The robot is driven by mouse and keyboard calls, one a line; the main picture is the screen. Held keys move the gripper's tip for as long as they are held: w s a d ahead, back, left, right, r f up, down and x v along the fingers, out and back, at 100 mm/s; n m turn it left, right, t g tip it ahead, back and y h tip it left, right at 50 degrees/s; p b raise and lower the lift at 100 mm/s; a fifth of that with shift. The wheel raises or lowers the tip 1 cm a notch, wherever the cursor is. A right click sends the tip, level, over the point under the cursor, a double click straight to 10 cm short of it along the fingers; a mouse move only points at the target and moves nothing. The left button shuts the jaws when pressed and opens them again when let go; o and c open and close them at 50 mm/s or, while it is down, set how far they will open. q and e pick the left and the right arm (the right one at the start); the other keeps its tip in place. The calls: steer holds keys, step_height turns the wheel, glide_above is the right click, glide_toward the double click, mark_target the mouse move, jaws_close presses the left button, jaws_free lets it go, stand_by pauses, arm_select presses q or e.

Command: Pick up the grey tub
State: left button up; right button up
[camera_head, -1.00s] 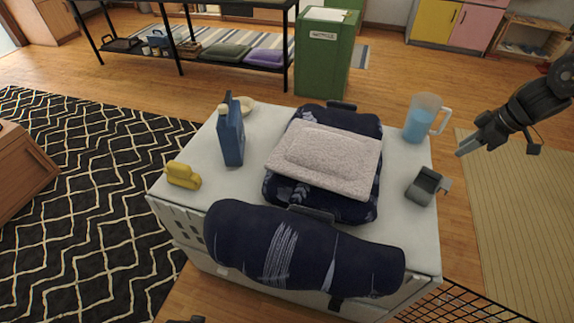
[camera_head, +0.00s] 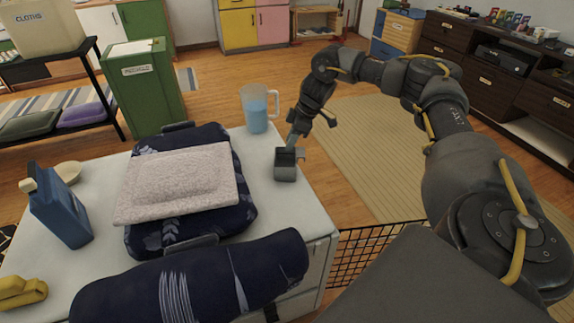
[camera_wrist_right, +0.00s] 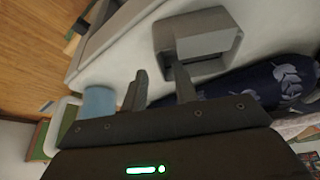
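The grey tub (camera_head: 286,172) is a small open container at the right edge of the white cabinet top. In the right wrist view the tub (camera_wrist_right: 205,30) shows large, with its dark opening towards me. My right gripper (camera_head: 292,143) is just above the tub in the head view. In the wrist view the right gripper (camera_wrist_right: 160,80) has its two fingers apart with nothing between them. One finger overlaps the tub's opening and the other is outside its near wall; I cannot tell whether they touch it. My left gripper is not in view.
A measuring jug (camera_head: 257,108) with blue contents stands behind the tub. A dark blue padded item (camera_head: 215,210) with a pale cushion (camera_head: 178,182) lies to the left. A dark blue roll (camera_head: 200,282) lies in front. A blue bottle (camera_head: 60,205) and yellow object (camera_head: 20,292) are further left.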

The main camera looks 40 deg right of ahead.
mark_target(285, 159)
steer(key=x, duration=0.5)
steer(key=shift+b, duration=0.4)
steer(key=shift+f, duration=0.2)
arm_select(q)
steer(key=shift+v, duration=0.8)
arm_select(e)
jaws_close()
